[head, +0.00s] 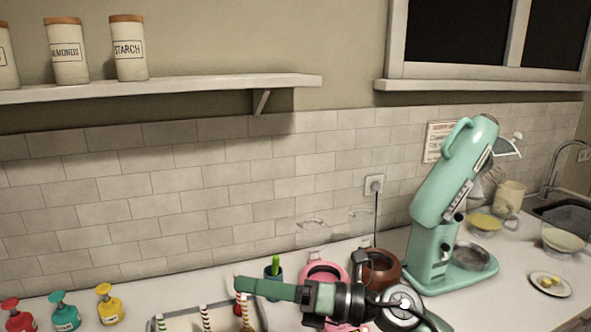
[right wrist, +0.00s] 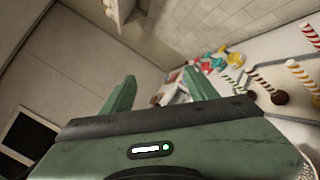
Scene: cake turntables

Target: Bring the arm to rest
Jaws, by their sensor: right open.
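My right gripper (head: 240,284) reaches in from the lower right in the head view, its green fingers pointing left above the counter. In the right wrist view its two green fingers (right wrist: 158,88) stand well apart with nothing between them. The gripper is open and empty. My right arm is stretched across the front of the counter and hides part of what lies behind it. My left gripper does not show.
A pink pot (head: 322,272) and a brown pot (head: 383,270) stand behind my arm. A mint stand mixer (head: 436,215) is to the right. Striped sticks (head: 206,318) stand below the gripper. Colored dispenser bottles (head: 64,312) are at left. A shelf (head: 200,88) runs above.

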